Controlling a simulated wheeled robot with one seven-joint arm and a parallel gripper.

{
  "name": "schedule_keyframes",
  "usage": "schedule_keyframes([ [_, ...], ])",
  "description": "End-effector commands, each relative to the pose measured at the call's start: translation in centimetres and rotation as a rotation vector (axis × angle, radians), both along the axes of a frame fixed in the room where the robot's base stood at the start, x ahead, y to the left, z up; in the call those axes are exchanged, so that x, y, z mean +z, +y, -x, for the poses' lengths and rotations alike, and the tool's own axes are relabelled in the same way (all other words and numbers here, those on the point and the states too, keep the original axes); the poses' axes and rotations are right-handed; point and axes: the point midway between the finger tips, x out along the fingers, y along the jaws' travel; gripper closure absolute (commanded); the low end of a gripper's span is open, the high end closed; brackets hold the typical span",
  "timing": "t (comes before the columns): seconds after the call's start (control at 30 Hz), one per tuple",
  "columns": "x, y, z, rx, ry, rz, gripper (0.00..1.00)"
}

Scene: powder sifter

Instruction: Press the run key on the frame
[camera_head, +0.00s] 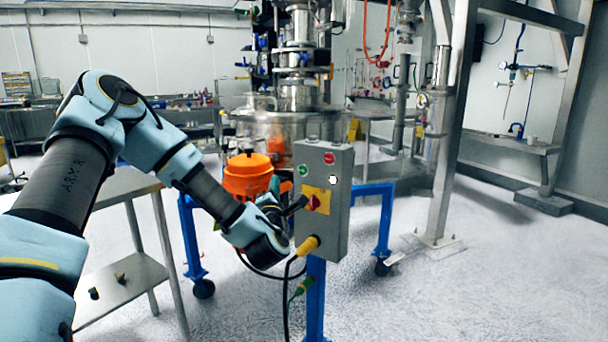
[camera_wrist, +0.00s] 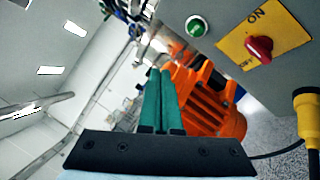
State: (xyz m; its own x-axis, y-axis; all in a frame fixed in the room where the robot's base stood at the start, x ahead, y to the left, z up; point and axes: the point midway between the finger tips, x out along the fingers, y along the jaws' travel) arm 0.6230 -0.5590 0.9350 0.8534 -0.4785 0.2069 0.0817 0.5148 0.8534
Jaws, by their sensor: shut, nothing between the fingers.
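The grey control box (camera_head: 338,225) stands on a blue post of the frame. Its face carries a green button (camera_head: 303,170), a red button (camera_head: 329,158), a white button (camera_head: 333,180) and a red rotary switch (camera_head: 314,203) on a yellow plate. No label reading "run" is legible. The red switch (camera_wrist: 260,49) lies farther right.
An orange motor (camera_head: 248,176) sits behind the box, under the steel sifter (camera_head: 285,126). A steel table (camera_head: 125,182) stands at left. Floor at right is clear.

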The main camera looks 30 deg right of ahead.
Motion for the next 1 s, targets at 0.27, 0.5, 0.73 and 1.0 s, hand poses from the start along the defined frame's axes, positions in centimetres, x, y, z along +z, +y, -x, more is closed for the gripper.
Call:
schedule_keyframes([
  [0.27,0.0,-0.2,-0.1,-0.001,-0.001,-0.003,1.00],
  [0.5,0.0,-2.4,-1.1,-0.001,-0.001,-0.004,1.00],
  [0.73,0.0,-5.3,-2.4,-0.001,-0.001,-0.004,1.00],
  [1.0,-0.1,-7.6,-3.5,-0.001,-0.001,-0.005,1.00],
])
